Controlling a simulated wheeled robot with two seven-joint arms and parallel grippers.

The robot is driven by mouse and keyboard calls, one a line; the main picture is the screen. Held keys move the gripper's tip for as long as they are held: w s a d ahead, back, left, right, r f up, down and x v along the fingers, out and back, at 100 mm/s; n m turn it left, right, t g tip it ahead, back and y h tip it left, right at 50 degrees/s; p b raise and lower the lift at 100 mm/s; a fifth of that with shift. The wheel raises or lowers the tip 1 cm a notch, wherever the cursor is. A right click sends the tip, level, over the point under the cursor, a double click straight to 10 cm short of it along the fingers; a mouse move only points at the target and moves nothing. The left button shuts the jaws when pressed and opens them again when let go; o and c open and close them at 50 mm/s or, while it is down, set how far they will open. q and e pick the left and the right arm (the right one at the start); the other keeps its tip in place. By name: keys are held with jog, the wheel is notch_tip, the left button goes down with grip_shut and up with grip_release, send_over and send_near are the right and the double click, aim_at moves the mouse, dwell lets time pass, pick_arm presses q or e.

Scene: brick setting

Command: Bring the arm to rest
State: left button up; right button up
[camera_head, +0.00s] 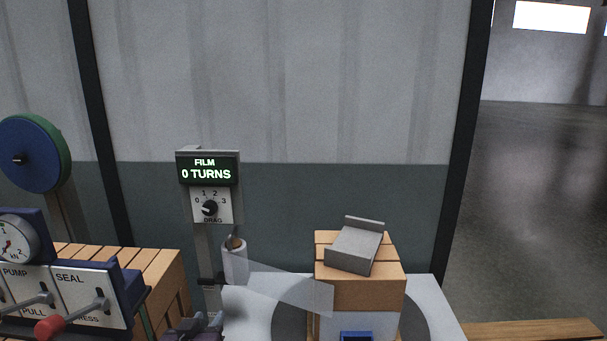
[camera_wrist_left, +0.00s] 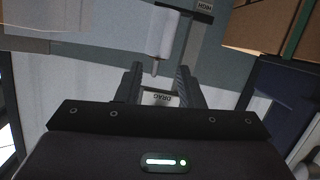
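My left gripper (camera_head: 200,322) shows at the bottom edge of the head view, in front of the film post and left of the white turntable (camera_head: 450,325). In the left wrist view its two fingers (camera_wrist_left: 158,80) stand apart with nothing held between them. My right gripper is in neither view.
The film display (camera_head: 207,168) reads 0 TURNS above the drag dial (camera_head: 210,208). Clear film (camera_head: 285,288) runs from the roll to stacked brown boxes (camera_head: 360,290) with a grey block (camera_head: 355,247) on top. The PUMP and SEAL panel (camera_head: 85,297) with red-knobbed levers stands left.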

pick_arm(q)
jog(key=s+f+m+g, duration=0.1)
jog(key=s+f+g, duration=0.3)
jog(key=s, duration=0.5)
jog(key=s+f+m+g, duration=0.1)
jog(key=s+f+g, duration=0.25)
jog(key=s, duration=0.55)
jog(key=s+f+m+g, duration=0.1)
jog(key=s+f+g, duration=0.25)
jog(key=s, duration=0.55)
notch_tip(320, 180, down, 31)
jog(key=s+g, duration=0.2)
jog(key=s+a+f, duration=0.3)
jog(key=s+f, duration=1.4)
jog(key=s, duration=0.2)
jog(key=shift+s+a+m+g+y, duration=0.15)
jog(key=shift+m+g+y, duration=0.15)
jog(key=shift+g, duration=0.1)
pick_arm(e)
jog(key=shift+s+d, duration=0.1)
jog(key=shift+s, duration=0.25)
pick_arm(q)
jog(key=shift+o, duration=0.4)
jog(key=shift+r, duration=0.1)
